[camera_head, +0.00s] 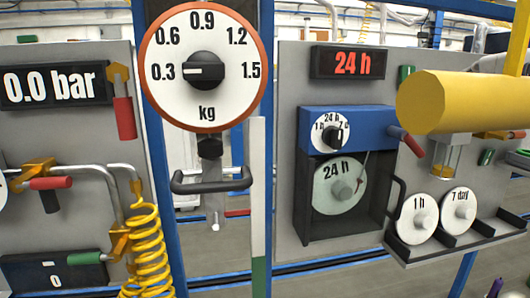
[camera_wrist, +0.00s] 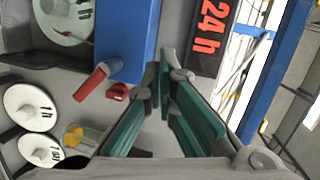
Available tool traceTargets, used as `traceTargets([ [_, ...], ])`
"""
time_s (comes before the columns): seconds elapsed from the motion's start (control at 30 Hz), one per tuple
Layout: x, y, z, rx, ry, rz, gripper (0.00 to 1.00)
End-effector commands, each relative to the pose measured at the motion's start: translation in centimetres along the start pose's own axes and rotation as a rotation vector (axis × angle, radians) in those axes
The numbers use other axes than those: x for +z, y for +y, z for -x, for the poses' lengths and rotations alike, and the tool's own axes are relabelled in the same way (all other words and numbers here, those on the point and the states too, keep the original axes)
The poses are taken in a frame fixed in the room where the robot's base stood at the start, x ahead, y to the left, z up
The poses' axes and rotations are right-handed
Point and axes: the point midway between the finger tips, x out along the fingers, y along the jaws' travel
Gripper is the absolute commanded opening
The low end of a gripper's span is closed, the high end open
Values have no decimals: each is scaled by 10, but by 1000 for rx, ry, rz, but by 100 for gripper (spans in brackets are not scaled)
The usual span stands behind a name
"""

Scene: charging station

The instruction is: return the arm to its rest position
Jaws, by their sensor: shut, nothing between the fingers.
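My gripper (camera_wrist: 161,85) shows in the wrist view with its two green fingers shut and nothing between them. It points toward the grey panel at the station's right side. The red-lettered 24 h display (camera_wrist: 210,38) lies beyond the fingertips on the right. The blue timer box (camera_wrist: 128,35) lies beyond them on the left. No contact with either is visible. I cannot make out the gripper's fingers in the head view.
The head view shows the blue timer box (camera_head: 345,128), a red handle (camera_head: 411,144) and discs marked 1 h (camera_head: 412,218) and 7 day (camera_head: 458,211). A round kg gauge (camera_head: 204,108), a black loop handle (camera_head: 211,181) and a yellow coiled hose (camera_head: 148,245) are left.

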Motion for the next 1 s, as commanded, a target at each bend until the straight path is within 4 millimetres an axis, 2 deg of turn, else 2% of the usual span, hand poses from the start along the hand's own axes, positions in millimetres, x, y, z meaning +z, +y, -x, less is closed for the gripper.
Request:
traceTargets([
  [0.03,33,18,-4,71,-67,56,0],
  [0.1,71,46,-4,179,-149,140,0],
  [0.2,118,89,4,328,-253,276,0],
  [0.3,152,131,21,471,-343,432,0],
  [0.4,174,171,42,604,-414,603,0],
  [0.53,184,211,69,747,-473,820,0],
  [0.7,180,238,92,859,-501,1020,0],
  [1.0,177,244,98,894,-504,1086,0],
])
